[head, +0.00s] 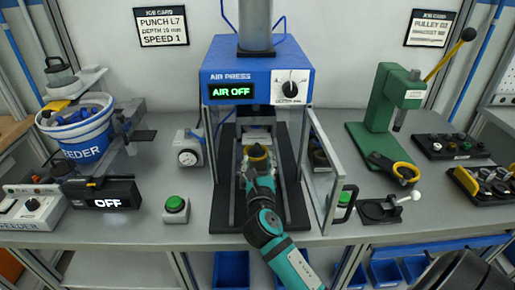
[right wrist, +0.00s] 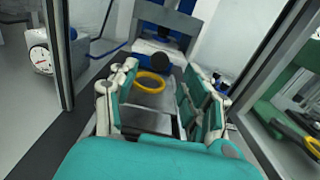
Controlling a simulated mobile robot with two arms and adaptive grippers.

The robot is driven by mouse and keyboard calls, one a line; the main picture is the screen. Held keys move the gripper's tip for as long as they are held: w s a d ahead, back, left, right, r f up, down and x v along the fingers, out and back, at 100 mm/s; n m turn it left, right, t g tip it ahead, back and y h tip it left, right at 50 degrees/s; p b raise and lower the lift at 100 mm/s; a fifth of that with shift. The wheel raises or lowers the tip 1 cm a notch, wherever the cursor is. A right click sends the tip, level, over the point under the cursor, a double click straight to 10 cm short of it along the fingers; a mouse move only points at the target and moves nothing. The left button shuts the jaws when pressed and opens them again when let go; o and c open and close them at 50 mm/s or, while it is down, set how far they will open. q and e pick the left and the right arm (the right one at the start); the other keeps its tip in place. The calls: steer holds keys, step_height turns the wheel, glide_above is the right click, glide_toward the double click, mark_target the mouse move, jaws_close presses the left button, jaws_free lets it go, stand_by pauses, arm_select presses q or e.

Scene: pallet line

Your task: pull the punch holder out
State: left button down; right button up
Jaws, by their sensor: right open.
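The air press (head: 258,70) stands at the middle of the bench, its display reading AIR OFF. A dark part with a yellow ring, which looks like the punch holder (head: 258,151), is inside the press bay. In the right wrist view its yellow ring (right wrist: 150,82) shows between the fingers, with a black round knob behind it. My right gripper (head: 258,170) reaches into the bay from the front and is open. Its fingers (right wrist: 163,80) lie on either side of the ring; I cannot tell whether they touch it. My left gripper is not in view.
The press's clear door (head: 327,172) stands open at the right of my arm. A dial gauge (head: 188,157) and green button (head: 176,206) are at left. A green hand press (head: 391,108) and another yellow-ringed part (head: 403,172) are at right.

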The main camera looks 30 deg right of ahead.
mark_target(257, 149)
steer(key=x, duration=0.4)
steer(key=shift+w+d, duration=0.15)
steer(key=shift+w, duration=0.05)
steer(key=shift+w+d, duration=0.35)
steer(key=shift+w, duration=0.2)
steer(key=shift+c, duration=0.4)
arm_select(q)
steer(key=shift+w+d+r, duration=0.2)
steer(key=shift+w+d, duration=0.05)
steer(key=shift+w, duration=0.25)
arm_select(e)
jaws_close()
